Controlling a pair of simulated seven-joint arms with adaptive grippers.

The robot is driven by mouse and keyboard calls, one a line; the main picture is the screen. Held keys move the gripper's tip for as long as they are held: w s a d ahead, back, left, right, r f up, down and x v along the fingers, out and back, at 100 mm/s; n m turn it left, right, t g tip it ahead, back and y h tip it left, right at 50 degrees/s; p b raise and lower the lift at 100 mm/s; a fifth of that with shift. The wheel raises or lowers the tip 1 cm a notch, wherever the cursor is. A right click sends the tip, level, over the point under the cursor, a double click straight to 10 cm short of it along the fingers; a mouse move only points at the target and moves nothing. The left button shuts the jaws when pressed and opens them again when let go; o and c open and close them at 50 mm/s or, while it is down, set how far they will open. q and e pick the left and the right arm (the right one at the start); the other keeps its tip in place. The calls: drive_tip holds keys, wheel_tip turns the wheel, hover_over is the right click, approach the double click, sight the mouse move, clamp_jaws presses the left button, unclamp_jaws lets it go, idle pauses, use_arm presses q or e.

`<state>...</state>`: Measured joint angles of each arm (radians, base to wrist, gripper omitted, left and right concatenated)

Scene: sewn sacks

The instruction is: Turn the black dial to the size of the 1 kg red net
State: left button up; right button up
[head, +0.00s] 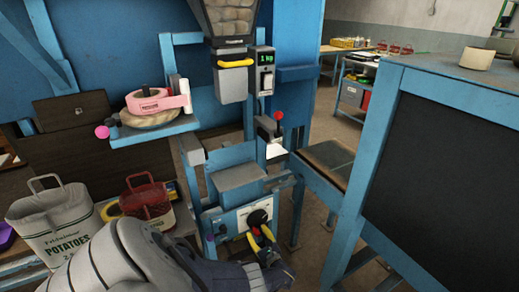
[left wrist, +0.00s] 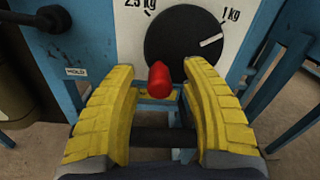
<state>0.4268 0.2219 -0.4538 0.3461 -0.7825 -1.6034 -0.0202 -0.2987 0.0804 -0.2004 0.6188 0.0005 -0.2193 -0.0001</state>
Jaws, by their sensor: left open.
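The black dial (head: 258,217) is on the white front panel of the blue machine. In the left wrist view the dial (left wrist: 172,42) has a white pointer line aimed right and slightly up, below the "1 kg" mark; "2.5 kg" is at upper left. A red knob (left wrist: 159,80) shows before the dial's lower edge, between my fingertips. My left gripper (head: 260,240) is open at the dial, its yellow fingers (left wrist: 159,72) on either side of the knob; contact is unclear. The red net (head: 147,203) stands left of the machine. My right gripper is not in view.
A green display (head: 266,58) reads "1 kg". A red-tipped lever (head: 278,118) stands above the dial. A white potato sack (head: 52,222) stands beside the red net. A blue frame with a dark panel (head: 440,170) fills the right side.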

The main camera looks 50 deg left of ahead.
use_arm(q)
drive_tip(key=v, duration=1.2)
idle(0.4)
